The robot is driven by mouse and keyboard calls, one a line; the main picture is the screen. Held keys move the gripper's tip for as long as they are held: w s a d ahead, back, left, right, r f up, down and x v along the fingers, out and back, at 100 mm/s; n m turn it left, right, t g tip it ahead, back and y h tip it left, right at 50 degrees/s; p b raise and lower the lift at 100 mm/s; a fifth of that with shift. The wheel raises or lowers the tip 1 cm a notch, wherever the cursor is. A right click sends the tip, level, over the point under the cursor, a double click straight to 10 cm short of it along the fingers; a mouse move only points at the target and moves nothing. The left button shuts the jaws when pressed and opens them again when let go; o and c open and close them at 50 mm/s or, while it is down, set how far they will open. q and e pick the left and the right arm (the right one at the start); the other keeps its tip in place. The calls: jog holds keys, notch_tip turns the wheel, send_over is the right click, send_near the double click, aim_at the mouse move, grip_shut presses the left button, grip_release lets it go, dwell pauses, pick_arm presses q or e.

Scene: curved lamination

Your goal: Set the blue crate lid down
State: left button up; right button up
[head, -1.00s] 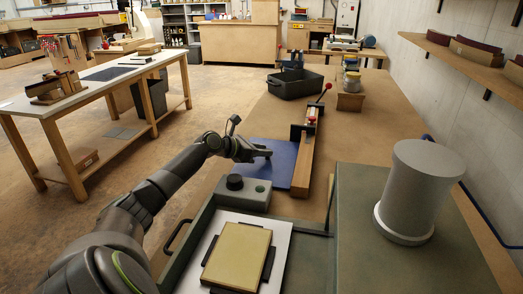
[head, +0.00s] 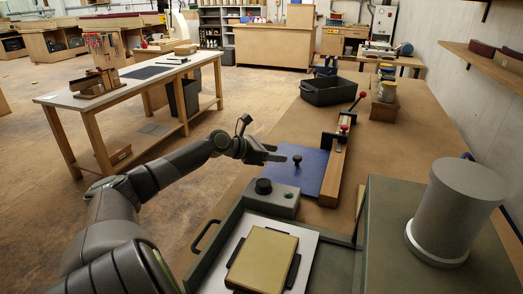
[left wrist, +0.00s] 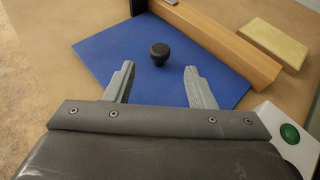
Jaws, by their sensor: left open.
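The blue crate lid (head: 312,174) is a flat blue panel with a black knob (head: 297,160). It lies flat on the brown bench top, beside a wooden rail. The lid also shows in the left wrist view (left wrist: 100,50), with the knob (left wrist: 159,52) standing up from it. My left gripper (head: 279,155) is open and empty at the left side of the knob. In the left wrist view its two fingers (left wrist: 159,78) are spread wide, with the knob just beyond their tips and clear of both. My right gripper is in neither view.
The wooden rail (head: 335,170) with red-knobbed levers runs along the lid's right side. A grey box with a black knob (head: 272,197) and green button stands nearer me. A black crate (head: 328,92) is farther back. A grey cylinder (head: 455,212) stands at right.

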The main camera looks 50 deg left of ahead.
pick_arm(q)
jog(key=shift+p+v, duration=0.4)
jog(key=shift+v, duration=2.05)
